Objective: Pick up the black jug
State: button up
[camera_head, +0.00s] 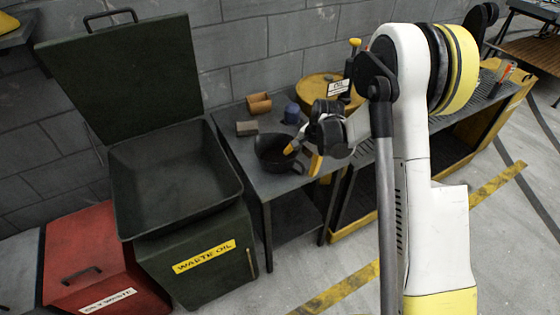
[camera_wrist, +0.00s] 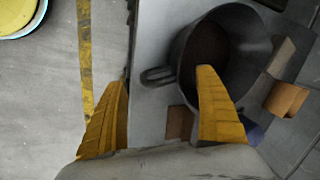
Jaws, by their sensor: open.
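The black jug (camera_head: 268,158) stands upright on a dark metal table (camera_head: 250,190) in the head view. In the wrist view the jug (camera_wrist: 243,50) shows its open top at upper right, its handle (camera_wrist: 155,77) pointing left. My gripper (camera_head: 303,155) is open, at the jug's right side. In the wrist view my gripper (camera_wrist: 163,78) has its yellow fingers apart, with the handle showing between their tips. The right finger overlaps the jug's rim and opening; I cannot tell whether it is inside or above. Contact cannot be told.
Behind the jug on the table are an orange-brown box (camera_head: 259,103), a brown block (camera_head: 247,128) and a blue item (camera_head: 291,114). The open green waste oil bin (camera_head: 175,175) is at left, beside a red bin (camera_head: 95,260).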

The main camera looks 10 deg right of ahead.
aim_at(298, 171)
jog(key=b+x, duration=0.1)
jog(key=x, duration=0.2)
jog(key=shift+f, duration=0.2)
jog(key=shift+r, duration=0.1)
jog(key=shift+c, duration=0.2)
jog(key=c, duration=1.6)
jog(key=shift+r, duration=0.15)
